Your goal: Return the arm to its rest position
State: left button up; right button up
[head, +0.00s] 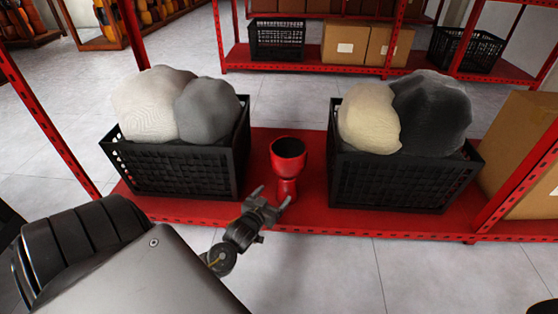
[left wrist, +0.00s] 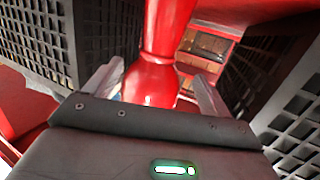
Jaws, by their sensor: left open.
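A red goblet drum (head: 287,165) with a dark top stands upright on the red shelf (head: 308,205), between two black crates. My left gripper (head: 271,195) is in front of the drum's lower part, with its fingers pointing toward it. In the left wrist view, the fingers (left wrist: 155,85) are spread apart and the red drum (left wrist: 160,72) shows beyond and between them. I cannot tell whether the fingers touch it. My right gripper is not in the head view; only a dark bit shows at the lower right corner.
A black crate (head: 185,172) with pale and grey rounded bundles stands left of the drum. Another black crate (head: 395,185) with cream and dark bundles stands right. Red shelf posts rise at both sides. A cardboard box (head: 520,145) is at the right. The floor (head: 330,275) in front is clear.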

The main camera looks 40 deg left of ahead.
pick_arm(q)
jog(key=shift+v, duration=0.9)
